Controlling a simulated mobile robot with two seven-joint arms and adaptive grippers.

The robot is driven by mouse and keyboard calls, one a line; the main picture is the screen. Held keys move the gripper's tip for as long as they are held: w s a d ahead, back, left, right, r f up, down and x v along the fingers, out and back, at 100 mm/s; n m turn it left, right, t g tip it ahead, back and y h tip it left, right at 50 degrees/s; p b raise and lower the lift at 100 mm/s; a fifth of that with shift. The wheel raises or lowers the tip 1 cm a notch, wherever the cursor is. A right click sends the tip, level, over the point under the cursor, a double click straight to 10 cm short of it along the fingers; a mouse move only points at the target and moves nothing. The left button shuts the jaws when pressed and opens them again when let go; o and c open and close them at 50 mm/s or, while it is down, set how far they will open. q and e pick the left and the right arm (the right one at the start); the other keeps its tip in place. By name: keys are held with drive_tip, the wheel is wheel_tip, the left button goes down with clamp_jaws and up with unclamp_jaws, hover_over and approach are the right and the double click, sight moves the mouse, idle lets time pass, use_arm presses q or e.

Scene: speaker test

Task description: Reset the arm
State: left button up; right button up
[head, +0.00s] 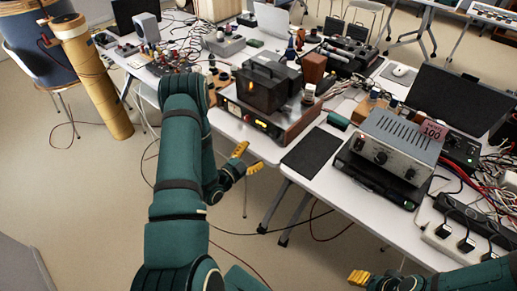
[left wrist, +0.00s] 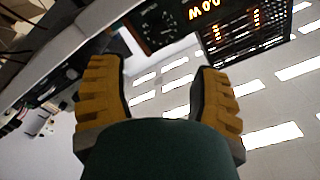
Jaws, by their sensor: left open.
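My left arm (head: 178,185) is dark green. It rises from the bottom of the head view, bends near the table edge and comes back down to the left gripper. My left gripper (head: 247,159) has yellow fingers, is open, and shows in front of the table edge. In the left wrist view, the left gripper (left wrist: 156,95) has its two ridged yellow fingers well apart with nothing held between them. My right gripper (head: 360,277) shows only as a yellow fingertip at the bottom of the head view. Its other parts are hidden or out of frame.
White tables (head: 237,131) crowded with electronics stand ahead. A dark box on a lit amplifier (head: 268,116) is close beyond the left gripper. A grey metal device (head: 388,147) is at right. A tan cylinder (head: 92,80) stands at left. The left floor is mostly clear, with cables.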

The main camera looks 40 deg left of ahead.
use_arm(q)
drive_tip(key=shift+s, duration=0.2)
idle(0.4)
drive_tip(key=d+f+n+g, duration=0.3)
drive_tip(key=d+g, duration=0.1)
drive_tip(key=d, duration=0.3)
drive_tip(key=d+f+n+g, duration=0.3)
drive_tip(key=d+g, duration=0.1)
drive_tip(key=d, duration=0.4)
drive_tip(key=s+d+n+g+h, duration=0.2)
drive_tip(key=s+d+n+g, duration=0.2)
drive_tip(key=s+d+g, duration=0.4)
drive_tip(key=s+d, duration=0.5)
drive_tip(key=s, duration=0.2)
drive_tip(key=shift+d+f, duration=0.15)
drive_tip(key=shift+d, duration=0.25)
